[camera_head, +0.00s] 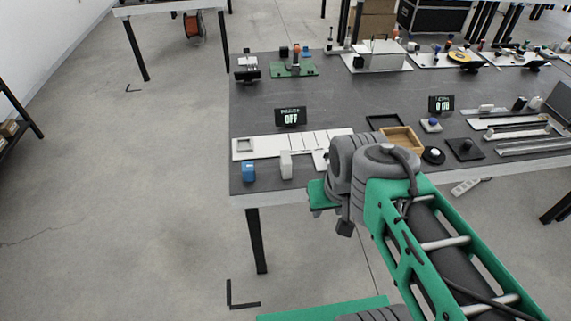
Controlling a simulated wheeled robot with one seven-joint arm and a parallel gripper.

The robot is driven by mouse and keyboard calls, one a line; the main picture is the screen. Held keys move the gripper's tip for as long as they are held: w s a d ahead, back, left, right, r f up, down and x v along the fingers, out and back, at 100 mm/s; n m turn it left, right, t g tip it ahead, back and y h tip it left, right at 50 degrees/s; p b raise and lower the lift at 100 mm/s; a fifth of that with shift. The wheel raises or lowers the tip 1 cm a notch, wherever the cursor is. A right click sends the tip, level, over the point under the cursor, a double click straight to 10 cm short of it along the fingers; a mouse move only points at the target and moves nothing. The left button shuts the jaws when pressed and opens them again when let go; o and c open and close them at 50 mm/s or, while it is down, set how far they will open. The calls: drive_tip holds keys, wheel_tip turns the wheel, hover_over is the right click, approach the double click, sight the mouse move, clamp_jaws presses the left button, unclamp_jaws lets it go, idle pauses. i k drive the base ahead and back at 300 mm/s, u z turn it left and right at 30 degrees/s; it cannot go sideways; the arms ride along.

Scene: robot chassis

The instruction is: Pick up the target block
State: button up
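A blue block (249,171) stands near the front left corner of the dark table (262,112). A white block (286,164) stands a little to its right. I cannot tell which one is the target block. The end of my arm, with my gripper (322,197), is over the table's front edge, to the right of both blocks and apart from them. Its fingers cannot be made out, so I cannot tell whether it is open or shut. Neither block is held.
Floor left of the table is clear.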

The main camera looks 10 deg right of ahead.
sight(287, 164)
drive_tip(key=u, duration=3.3)
drive_tip(key=k, duration=1)
drive_tip(key=z, duration=0.6)
drive_tip(key=i, duration=0.5)
